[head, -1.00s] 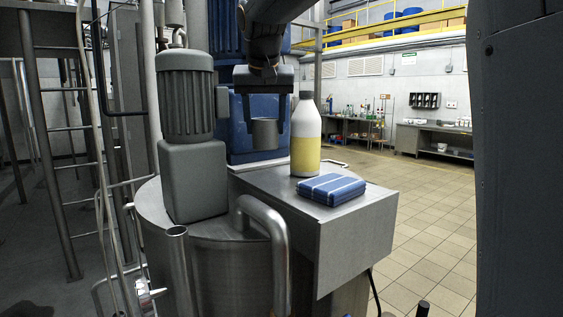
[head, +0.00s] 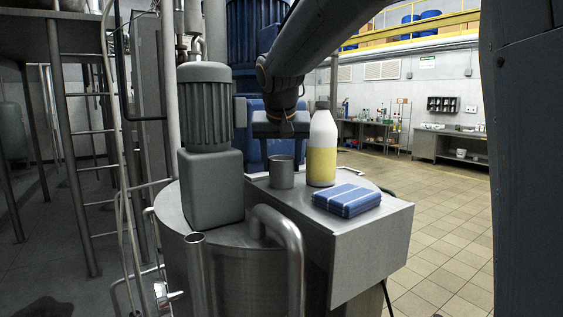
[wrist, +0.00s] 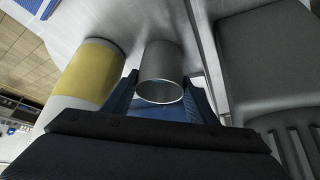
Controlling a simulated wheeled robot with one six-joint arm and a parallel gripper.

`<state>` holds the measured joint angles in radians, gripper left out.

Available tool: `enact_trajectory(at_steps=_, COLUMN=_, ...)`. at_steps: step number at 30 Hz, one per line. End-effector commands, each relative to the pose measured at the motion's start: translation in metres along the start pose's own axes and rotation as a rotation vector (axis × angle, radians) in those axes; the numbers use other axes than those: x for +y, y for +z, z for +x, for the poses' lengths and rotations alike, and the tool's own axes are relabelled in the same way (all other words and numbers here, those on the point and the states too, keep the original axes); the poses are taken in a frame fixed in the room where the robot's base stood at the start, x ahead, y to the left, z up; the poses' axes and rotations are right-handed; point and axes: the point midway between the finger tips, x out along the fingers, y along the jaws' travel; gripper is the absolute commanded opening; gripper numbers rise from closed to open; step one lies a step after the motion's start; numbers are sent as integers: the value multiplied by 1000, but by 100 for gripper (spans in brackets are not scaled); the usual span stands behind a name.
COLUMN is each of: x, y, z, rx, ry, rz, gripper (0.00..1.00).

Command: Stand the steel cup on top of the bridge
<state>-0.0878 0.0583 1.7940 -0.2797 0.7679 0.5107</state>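The steel cup (head: 281,173) stands upright on the bare metal top of the bridge (head: 300,205), left of the bottle. My gripper (head: 281,146) is just above the cup, pointing down. In the wrist view the cup (wrist: 160,68) lies between the two fingers, with its open rim toward the camera. The fingers look spread to either side of it, apart from its wall; the exact gap is hard to see.
A white and yellow bottle (head: 322,150) stands close right of the cup. A blue striped packet (head: 347,199) lies on the bridge in front of it. A grey motor housing (head: 210,150) rises at the left, and a bent steel pipe (head: 285,235) stands in front.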

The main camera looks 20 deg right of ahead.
Motion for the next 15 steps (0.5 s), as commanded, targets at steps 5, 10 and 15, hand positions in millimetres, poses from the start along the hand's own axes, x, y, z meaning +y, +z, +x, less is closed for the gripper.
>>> enact_trajectory(at_steps=5, x=0, y=0, z=0, rx=-1, ry=0, rz=0, gripper=71)
enact_trajectory(at_steps=10, x=0, y=0, z=0, rx=0, ry=0, rz=0, gripper=71)
enact_trajectory(at_steps=15, x=0, y=-2, z=-5, rx=1, ry=-1, rz=0, gripper=71)
